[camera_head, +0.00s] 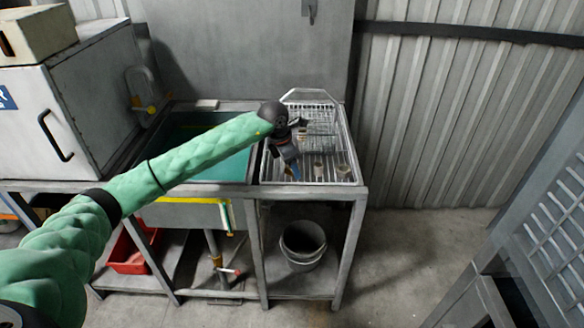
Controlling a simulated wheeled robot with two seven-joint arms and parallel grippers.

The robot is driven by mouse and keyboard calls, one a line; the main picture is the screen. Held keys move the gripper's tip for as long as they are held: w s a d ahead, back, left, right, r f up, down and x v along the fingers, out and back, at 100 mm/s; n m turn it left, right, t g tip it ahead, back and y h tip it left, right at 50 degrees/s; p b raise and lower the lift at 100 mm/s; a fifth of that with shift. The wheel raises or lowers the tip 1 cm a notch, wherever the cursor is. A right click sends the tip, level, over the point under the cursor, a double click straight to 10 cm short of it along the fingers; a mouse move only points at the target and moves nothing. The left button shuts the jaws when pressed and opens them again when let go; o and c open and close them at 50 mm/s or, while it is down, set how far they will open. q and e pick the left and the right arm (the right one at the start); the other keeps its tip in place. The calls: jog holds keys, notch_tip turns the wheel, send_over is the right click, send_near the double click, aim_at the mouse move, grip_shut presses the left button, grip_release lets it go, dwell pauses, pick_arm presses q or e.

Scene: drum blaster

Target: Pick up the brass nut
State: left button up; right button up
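My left gripper (291,168) is dark and small in the head view. It hangs down over the left part of the wire drying rack (330,181), at the end of my green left arm. Whether its fingers are open or shut, or hold anything, is too small to tell. Two small brownish pieces stand on the rack to the right of the gripper: one near the middle (318,166) and a wider, tan one (343,171) near the right edge. Either may be the brass nut; I cannot tell which. The gripper is apart from both. My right gripper is out of view.
A wire basket (319,120) sits at the rack's back. A sink with teal liquid (200,165) lies left of the rack, partly behind my arm. A bucket (303,242) stands below, and a grey cabinet (75,110) stands at left. Open floor lies at right.

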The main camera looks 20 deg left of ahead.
pick_arm(q)
jog(key=c, duration=1.2)
jog(key=shift+c, duration=0.2)
jog(key=shift+r, duration=0.15)
